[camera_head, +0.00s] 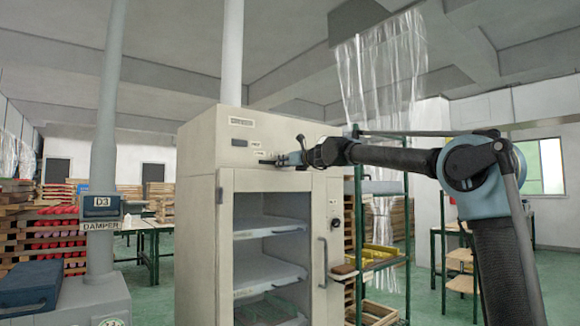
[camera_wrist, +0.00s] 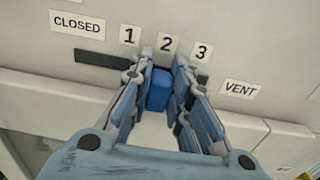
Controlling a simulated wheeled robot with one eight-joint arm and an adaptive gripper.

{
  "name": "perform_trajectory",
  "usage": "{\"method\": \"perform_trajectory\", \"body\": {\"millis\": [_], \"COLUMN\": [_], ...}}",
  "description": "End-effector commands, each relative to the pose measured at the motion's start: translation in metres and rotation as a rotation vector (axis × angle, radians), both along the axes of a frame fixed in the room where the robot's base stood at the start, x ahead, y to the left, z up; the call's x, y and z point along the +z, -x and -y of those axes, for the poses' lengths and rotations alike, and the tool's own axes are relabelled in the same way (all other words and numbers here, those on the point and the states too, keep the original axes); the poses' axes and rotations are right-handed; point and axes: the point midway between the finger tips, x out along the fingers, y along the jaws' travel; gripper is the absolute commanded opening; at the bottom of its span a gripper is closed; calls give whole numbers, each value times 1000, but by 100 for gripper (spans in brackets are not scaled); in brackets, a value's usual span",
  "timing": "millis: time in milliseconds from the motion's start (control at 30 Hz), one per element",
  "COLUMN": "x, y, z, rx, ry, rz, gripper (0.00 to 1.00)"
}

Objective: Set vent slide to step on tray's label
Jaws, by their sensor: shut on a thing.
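The vent slide's blue knob (camera_wrist: 158,90) sits in a dark horizontal slot (camera_wrist: 103,60) on the cabinet front, under a row of labels reading CLOSED, 1, 2, 3, with VENT at the right. Allowing for the tilt of the view, the knob lines up below the 2 label (camera_wrist: 167,44). My gripper (camera_wrist: 163,62) is shut on the knob, one finger on each side. In the head view my gripper (camera_head: 285,160) reaches the cabinet's upper front. Trays (camera_head: 270,232) rest on shelves behind the cabinet's door; no label on them can be read.
The cream cabinet (camera_head: 207,150) has a glazed door with a handle (camera_head: 322,262) on its right. A damper box (camera_head: 101,207) on a pipe stands at the left. A green rack (camera_head: 382,262) stands right of the cabinet, near my arm.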

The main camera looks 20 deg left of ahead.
Motion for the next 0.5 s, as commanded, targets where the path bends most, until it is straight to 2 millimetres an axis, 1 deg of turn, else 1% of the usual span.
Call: {"method": "perform_trajectory", "body": {"millis": [33,67,100,133,167,500], "x": [0,0,0,0,0,0], "y": [0,0,0,0,0,1], "z": [1,1,1,0,0,1], "rx": [-1,-1,-1,-1,-1,0], "ry": [0,0,0,0,0,0], "rz": [0,0,0,0,0,0], "gripper": [0,19,28,35,38,38]}}
